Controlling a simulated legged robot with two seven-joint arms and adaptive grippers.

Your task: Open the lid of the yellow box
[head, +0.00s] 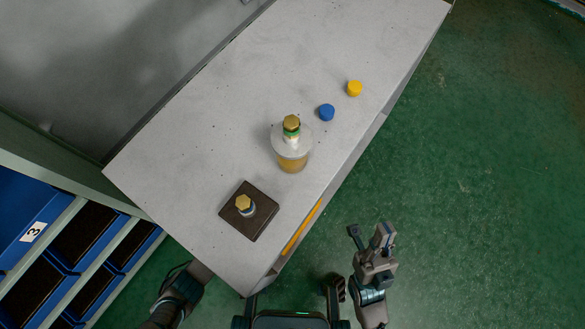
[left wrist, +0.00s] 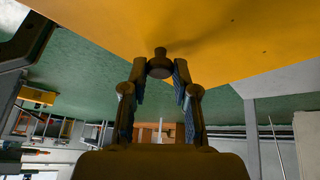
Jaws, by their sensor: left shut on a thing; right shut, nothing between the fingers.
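In the left wrist view a broad yellow surface (left wrist: 210,30) of the yellow box fills the top. A dark round knob (left wrist: 160,66) sticks out from it. My left gripper (left wrist: 160,78) is shut on this knob, one finger on each side. In the head view only a narrow yellow strip (head: 302,227) shows along the near side of the table. My left arm enters at the lower left there, and its gripper is hidden by the table. My right gripper (head: 373,240) is shut and empty over the floor, right of the table.
The grey table (head: 200,150) holds a bottle (head: 291,150), a blue cap (head: 327,112), a yellow cap (head: 354,88) and a dark plate (head: 262,222) with a brass-topped piece (head: 244,204). Blue bins (head: 30,215) stand at the left. The green floor (head: 480,180) at right is clear.

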